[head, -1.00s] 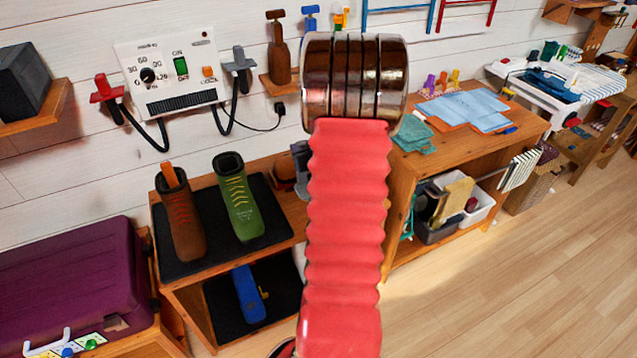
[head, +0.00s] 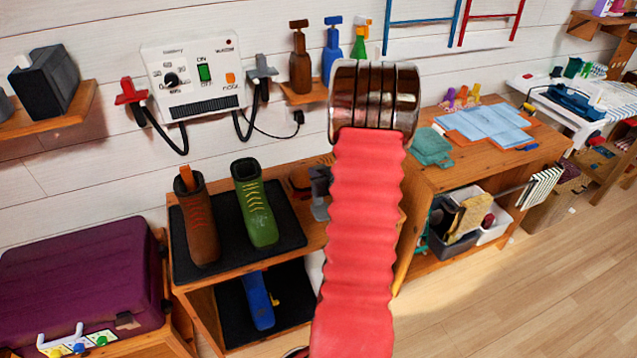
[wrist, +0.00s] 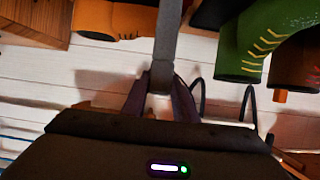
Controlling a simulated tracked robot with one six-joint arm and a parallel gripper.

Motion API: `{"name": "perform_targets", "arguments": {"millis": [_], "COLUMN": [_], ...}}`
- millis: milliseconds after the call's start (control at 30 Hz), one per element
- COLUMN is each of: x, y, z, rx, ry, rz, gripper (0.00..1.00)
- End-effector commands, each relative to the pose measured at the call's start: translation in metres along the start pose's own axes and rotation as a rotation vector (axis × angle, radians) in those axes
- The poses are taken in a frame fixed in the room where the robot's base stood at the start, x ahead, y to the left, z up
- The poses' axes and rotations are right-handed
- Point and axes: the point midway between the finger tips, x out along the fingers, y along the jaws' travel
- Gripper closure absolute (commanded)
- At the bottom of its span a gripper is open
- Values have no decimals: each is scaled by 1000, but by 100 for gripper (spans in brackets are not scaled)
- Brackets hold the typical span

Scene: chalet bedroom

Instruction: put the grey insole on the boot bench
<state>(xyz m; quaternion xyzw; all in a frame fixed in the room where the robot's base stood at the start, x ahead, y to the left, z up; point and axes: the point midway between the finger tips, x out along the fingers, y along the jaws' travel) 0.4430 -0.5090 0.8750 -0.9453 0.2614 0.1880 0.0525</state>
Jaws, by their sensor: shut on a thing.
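A long grey strip, which looks like the grey insole (wrist: 167,35), runs up the middle of the wrist view. My gripper (wrist: 160,98) is shut on its lower end. In the head view my red-sleeved arm hides the gripper and most of what it holds. The boot bench (head: 240,270) is a wooden stand with black mats on its top and lower shelf. A brown boot (head: 203,225) and a green boot (head: 256,212) stand on the top mat. They also show, inverted, at the right of the wrist view.
A blue item (head: 258,300) lies on the lower mat. A purple case (head: 80,280) stands left of the bench. A wooden table (head: 480,170) with cloths stands to the right. A white control panel (head: 200,78) hangs on the wall above. The right floor is clear.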

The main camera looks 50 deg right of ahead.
Motion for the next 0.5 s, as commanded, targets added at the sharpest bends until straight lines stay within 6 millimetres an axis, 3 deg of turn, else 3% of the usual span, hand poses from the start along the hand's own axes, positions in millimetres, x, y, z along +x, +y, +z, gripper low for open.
{"name": "perform_targets", "arguments": {"millis": [167, 500], "x": [1, 14], "y": [0, 0], "z": [3, 35], "rx": [0, 1], "ry": [-1, -2], "rz": [-1, -1], "gripper": [100, 100]}}
